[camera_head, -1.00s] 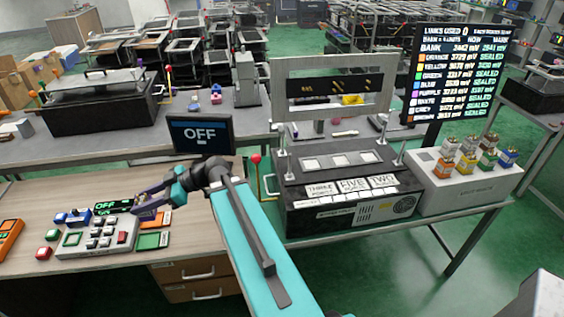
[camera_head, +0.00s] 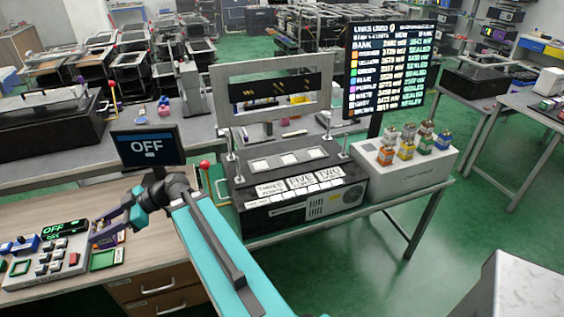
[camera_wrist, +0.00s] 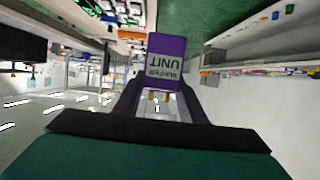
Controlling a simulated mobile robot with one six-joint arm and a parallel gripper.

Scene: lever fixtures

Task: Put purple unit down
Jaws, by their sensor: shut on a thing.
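The purple unit (camera_wrist: 165,58) is a small purple block with a white label reading "UNIT", which appears upside down in the wrist view. My gripper (camera_wrist: 163,86) is shut on it, with a dark finger on each side. In the head view my gripper (camera_head: 106,226) is at the left, over the wooden desk beside the control panel. The unit is small and dark there, and I cannot tell whether it touches anything.
A grey control panel (camera_head: 48,262) with buttons and a green "OFF" display sits on the desk. An "OFF" monitor (camera_head: 147,147) stands behind. A black lever fixture (camera_head: 292,190) and a white box (camera_head: 405,175) holding several coloured units stand to the right. A red-knobbed lever (camera_head: 206,166) rises between.

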